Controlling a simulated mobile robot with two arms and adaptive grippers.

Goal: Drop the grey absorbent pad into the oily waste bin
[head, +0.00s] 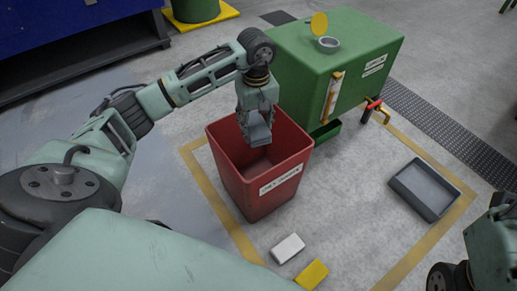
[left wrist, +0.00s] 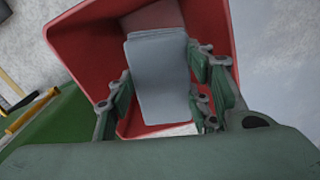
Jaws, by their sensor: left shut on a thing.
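The red oily waste bin (head: 258,182) stands upright on the floor, open at the top, with a white label on its side. My left gripper (head: 257,128) is shut on the grey absorbent pad (head: 259,135) and holds it over the bin's opening. In the left wrist view the pad (left wrist: 158,75) sits between the two fingers (left wrist: 162,98), with the red bin walls (left wrist: 90,48) around it. The pad's height relative to the rim is hard to tell. My right arm shows only in part at the lower right in the head view; its fingers are not visible.
A green tank (head: 300,65) with a red-handled tap stands behind the bin. A grey tray (head: 425,189) lies to the right. A white block (head: 288,248) and a yellow block (head: 312,274) lie in front of the bin. Yellow floor lines (head: 222,212) surround the area.

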